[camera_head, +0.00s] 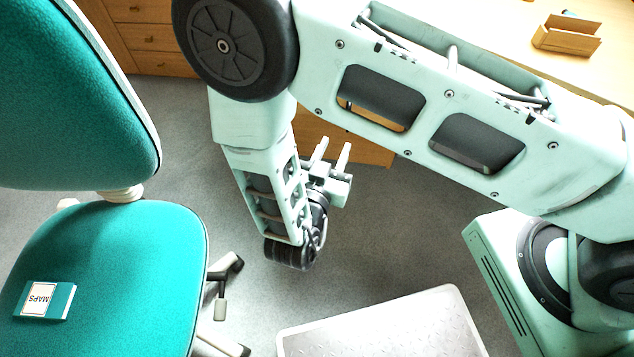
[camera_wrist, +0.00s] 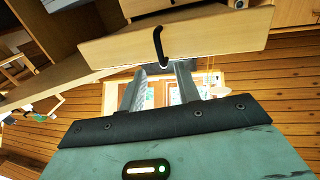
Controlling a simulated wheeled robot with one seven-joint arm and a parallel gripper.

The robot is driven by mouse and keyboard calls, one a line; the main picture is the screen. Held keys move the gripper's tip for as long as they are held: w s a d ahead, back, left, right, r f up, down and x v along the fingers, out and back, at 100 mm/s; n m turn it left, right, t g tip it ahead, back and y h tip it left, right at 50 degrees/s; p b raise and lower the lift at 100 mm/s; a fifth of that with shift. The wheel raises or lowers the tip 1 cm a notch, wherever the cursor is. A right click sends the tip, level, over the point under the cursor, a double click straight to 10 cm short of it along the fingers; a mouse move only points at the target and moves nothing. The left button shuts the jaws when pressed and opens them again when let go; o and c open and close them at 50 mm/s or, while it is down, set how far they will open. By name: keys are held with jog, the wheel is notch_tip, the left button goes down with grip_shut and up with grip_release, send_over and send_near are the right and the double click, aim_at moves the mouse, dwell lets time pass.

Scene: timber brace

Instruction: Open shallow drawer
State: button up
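A light wooden drawer front (camera_wrist: 205,40) with a dark hooked handle (camera_wrist: 160,46) spans the top of the wrist view. My gripper (camera_wrist: 160,68) is open, its two fingers apart, with the handle in line with the space between the fingertips. I cannot tell whether the fingers touch it or how far the drawer stands out. In the head view my gripper (camera_head: 334,147) points at a wooden front (camera_head: 358,147) under the desk, largely hidden by my arm. Part of another drawer front shows above the first in the wrist view.
A wooden drawer unit (camera_head: 150,38) is at the upper left. The desk top (camera_head: 485,35) holds a small wooden holder (camera_head: 567,36). Grey floor is clear around my gripper.

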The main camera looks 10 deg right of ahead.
jog(key=v, duration=1)
jog(key=shift+p, duration=0.3)
jog(key=shift+a, duration=0.1)
jog(key=w+a+r+g+y, duration=0.2)
jog(key=w+a+g+y, duration=0.2)
jog(key=w+a+y, duration=0.3)
jog(key=s+a+r+n+g+y, duration=0.2)
jog(key=a+r+n+g+y, duration=0.35)
jog(key=r+y, duration=0.2)
jog(key=s+d+r+n+g+h, duration=0.25)
jog(key=s+d+r+n, duration=0.2)
jog(key=s+d, duration=0.4)
jog(key=s+d+r+n+g+h, duration=0.2)
jog(key=s+d+r+n+g, duration=0.25)
jog(key=d, duration=0.65)
notch_tip(320, 180, up, 22)
jog(key=t+p, duration=0.1)
jog(key=p, duration=1.9)
jog(key=shift+s+a+y+p, duration=0.2)
jog(key=shift+a+y+p, duration=0.1)
jog(key=shift+p, duration=0.1)
